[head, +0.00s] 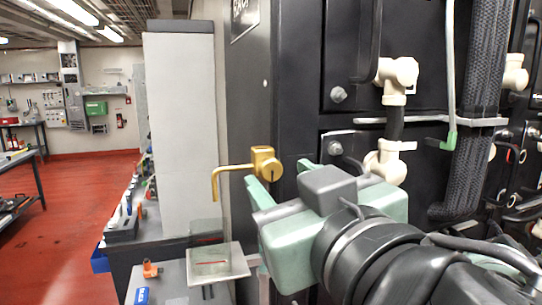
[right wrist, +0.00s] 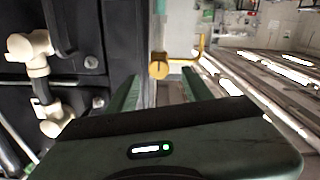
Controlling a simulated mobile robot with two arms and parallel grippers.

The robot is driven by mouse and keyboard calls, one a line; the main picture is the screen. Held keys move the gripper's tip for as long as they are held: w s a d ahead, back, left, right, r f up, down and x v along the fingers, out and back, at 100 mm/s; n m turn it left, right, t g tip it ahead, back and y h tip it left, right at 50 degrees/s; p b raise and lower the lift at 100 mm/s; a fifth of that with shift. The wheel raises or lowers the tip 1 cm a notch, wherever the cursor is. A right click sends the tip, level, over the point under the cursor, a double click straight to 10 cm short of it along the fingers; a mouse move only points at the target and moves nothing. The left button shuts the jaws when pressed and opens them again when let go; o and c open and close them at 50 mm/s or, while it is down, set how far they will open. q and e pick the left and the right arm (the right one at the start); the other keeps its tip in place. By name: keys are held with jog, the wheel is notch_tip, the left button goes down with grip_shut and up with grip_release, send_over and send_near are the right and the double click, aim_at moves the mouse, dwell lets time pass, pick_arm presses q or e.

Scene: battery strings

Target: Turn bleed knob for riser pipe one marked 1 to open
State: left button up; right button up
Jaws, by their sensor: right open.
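A brass bleed knob (head: 265,163) with a bent brass spout reaching left sits at the edge of the black cabinet. Whether a finger touches the knob cannot be told. My left gripper is not in view.
The black cabinet (head: 297,80) carries white pipe elbows (head: 397,76) and a braided hose (head: 480,100) at right. An orange item (head: 151,269) lies nearby. Red floor (head: 75,190) is open at left.

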aim_at(272, 170)
jog(key=p+x, duration=0.1)
jog(key=x, duration=0.1)
jog(key=shift+w, duration=0.35)
jog(key=shift+x, duration=0.8)
jog(key=shift+c, duration=0.2)
grip_shut()
